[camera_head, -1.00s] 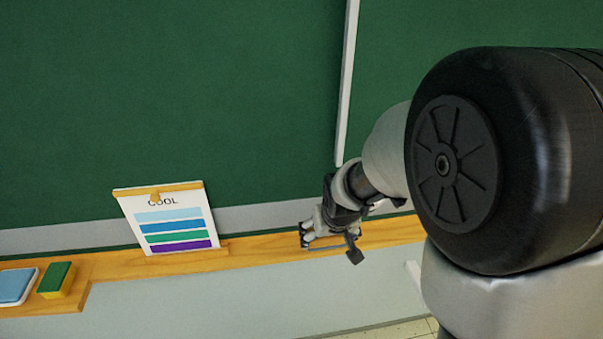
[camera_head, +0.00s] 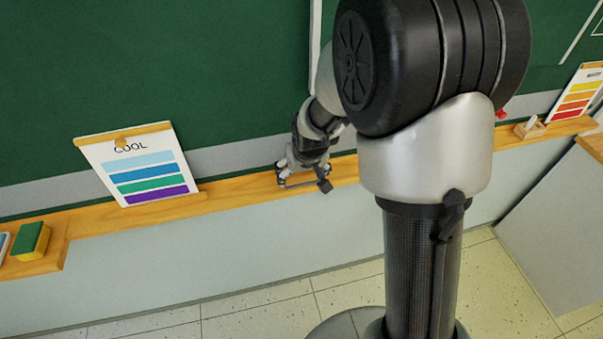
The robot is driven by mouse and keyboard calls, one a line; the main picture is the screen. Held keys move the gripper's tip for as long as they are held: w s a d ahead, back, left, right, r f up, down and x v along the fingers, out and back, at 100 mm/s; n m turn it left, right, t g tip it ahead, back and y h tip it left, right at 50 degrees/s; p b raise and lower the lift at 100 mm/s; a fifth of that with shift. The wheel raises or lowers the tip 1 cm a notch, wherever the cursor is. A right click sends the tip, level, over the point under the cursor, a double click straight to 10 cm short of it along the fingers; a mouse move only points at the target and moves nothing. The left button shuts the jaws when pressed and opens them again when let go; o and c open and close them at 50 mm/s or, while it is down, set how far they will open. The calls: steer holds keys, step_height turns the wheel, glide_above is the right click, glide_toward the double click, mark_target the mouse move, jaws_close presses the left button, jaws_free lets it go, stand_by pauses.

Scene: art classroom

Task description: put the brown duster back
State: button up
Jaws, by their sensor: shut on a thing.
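My gripper (camera_head: 298,182) is at the wooden ledge (camera_head: 235,194) below the green board, right of the COOL colour card. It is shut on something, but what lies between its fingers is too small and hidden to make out. I cannot pick out a brown duster for certain anywhere in view. Whether the gripper touches the ledge or hovers just in front of it, I cannot tell.
The COOL card (camera_head: 140,170) leans on the ledge. A green and yellow block (camera_head: 31,241) sits at the far left, beside a partly cut-off blue item. A warm-coloured card (camera_head: 577,95) and a small wooden item (camera_head: 530,128) stand at the right. The ledge between is largely clear.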

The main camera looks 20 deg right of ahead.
steer(key=o, duration=1)
steer(key=shift+o, duration=0.2)
steer(key=s+f+p+v, duration=0.1)
steer(key=s+p+v, duration=0.1)
steer(key=v, duration=0.9)
steer(key=s+f+p+v, duration=0.1)
steer(key=s+p+v, duration=0.1)
steer(key=v, duration=0.9)
steer(key=s+r, duration=0.4)
steer(key=s, duration=1.1)
steer(key=shift+s+r, duration=0.1)
